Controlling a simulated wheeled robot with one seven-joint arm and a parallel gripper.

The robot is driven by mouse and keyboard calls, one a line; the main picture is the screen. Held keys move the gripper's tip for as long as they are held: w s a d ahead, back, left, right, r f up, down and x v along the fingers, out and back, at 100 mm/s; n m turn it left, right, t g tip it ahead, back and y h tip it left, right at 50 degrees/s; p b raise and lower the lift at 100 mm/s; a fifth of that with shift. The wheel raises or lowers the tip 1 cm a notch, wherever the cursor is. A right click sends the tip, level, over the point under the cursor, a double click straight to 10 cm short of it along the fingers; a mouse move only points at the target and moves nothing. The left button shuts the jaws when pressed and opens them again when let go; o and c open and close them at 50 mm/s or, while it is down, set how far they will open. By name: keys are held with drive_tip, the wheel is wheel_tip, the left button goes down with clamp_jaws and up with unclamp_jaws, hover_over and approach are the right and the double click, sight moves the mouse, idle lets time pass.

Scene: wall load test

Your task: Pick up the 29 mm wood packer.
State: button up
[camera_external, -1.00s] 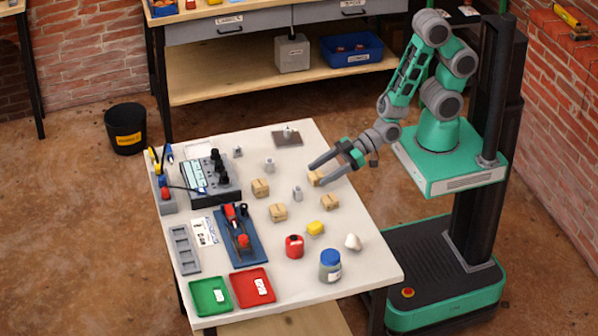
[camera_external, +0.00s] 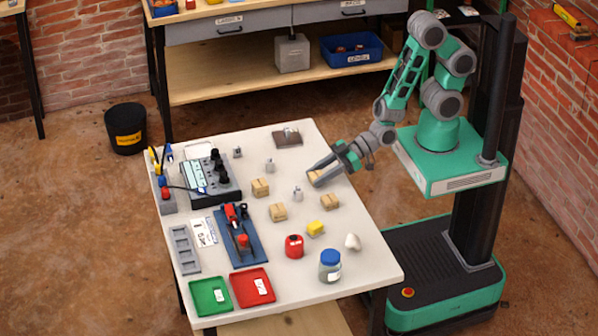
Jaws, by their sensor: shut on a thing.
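My gripper (camera_external: 318,173) is low over the back right part of the white table. Its fingers are shut on a light wood packer (camera_external: 315,178), which looks to be at table level; I cannot tell whether it touches the table. Three similar wood packers stand apart on the table: one (camera_external: 260,187) to the left, one (camera_external: 278,212) nearer the front, and one (camera_external: 330,202) just in front of my gripper. Their size marks are too small to read, so I cannot tell which is 29 mm.
Small grey metal pieces (camera_external: 297,194) stand between the packers. A red pot (camera_external: 294,246), a yellow block (camera_external: 316,228), a blue-lidded jar (camera_external: 330,266) and a white lump (camera_external: 352,241) are in front. Green (camera_external: 194,308) and red (camera_external: 237,291) trays lie at the front left.

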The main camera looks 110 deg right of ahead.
clamp_jaws()
